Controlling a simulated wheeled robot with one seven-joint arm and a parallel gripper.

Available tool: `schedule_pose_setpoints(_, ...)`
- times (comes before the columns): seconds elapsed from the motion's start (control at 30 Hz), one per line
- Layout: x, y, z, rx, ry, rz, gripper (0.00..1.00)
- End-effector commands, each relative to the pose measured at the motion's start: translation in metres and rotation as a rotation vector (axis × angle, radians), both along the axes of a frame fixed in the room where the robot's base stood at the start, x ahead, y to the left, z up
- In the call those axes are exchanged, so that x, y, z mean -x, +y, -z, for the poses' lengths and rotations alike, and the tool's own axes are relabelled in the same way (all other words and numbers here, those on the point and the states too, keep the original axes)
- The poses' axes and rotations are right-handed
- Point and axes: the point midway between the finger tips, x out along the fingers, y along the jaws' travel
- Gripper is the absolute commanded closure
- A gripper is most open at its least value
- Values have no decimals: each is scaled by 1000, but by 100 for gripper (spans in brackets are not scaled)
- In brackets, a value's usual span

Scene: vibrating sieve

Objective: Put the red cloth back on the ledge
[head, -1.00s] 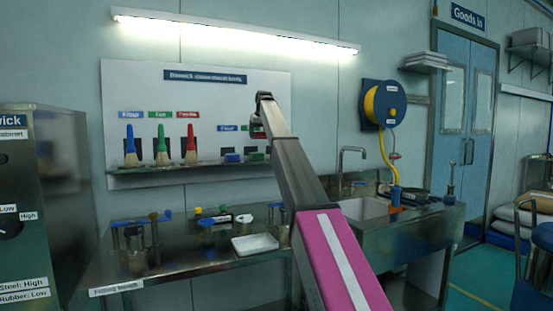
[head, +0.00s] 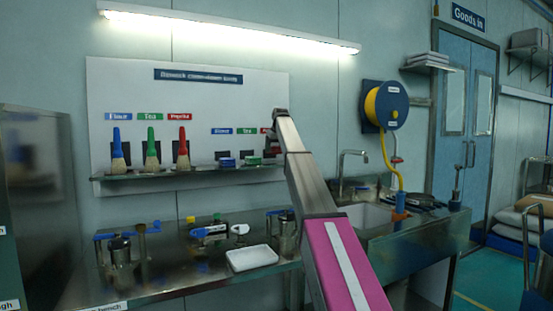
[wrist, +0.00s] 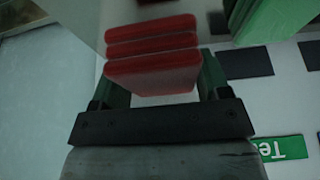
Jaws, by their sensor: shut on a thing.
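The red cloth (wrist: 152,55), a folded stack of layers, sits between the jaws of my gripper (wrist: 152,85) in the wrist view. My gripper is shut on it. In the head view my gripper (head: 270,147) is at the right end of the ledge (head: 140,177), and the arm hides part of it. The wrist view does not clearly show whether the cloth touches the ledge. A blue cloth (head: 227,162) and a green cloth (head: 249,161) lie on the ledge left of my gripper. The green cloth also shows in the wrist view (wrist: 275,20).
Three brushes (head: 150,150) with blue, green and red handles stand on the ledge's left part. Below, the bench (head: 180,265) holds a white tray (head: 252,258), clamps and small tools. A sink (head: 370,214) is at the right.

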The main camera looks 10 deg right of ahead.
Motion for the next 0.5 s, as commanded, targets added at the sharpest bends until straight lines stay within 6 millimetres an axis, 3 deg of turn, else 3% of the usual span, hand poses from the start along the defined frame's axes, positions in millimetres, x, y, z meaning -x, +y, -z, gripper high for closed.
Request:
schedule_pose_setpoints(0.27, -3, -11, 14, -1, -1, 0, 52)
schedule_pose_setpoints(0.5, -2, -11, 44, -1, 0, 0, 52)
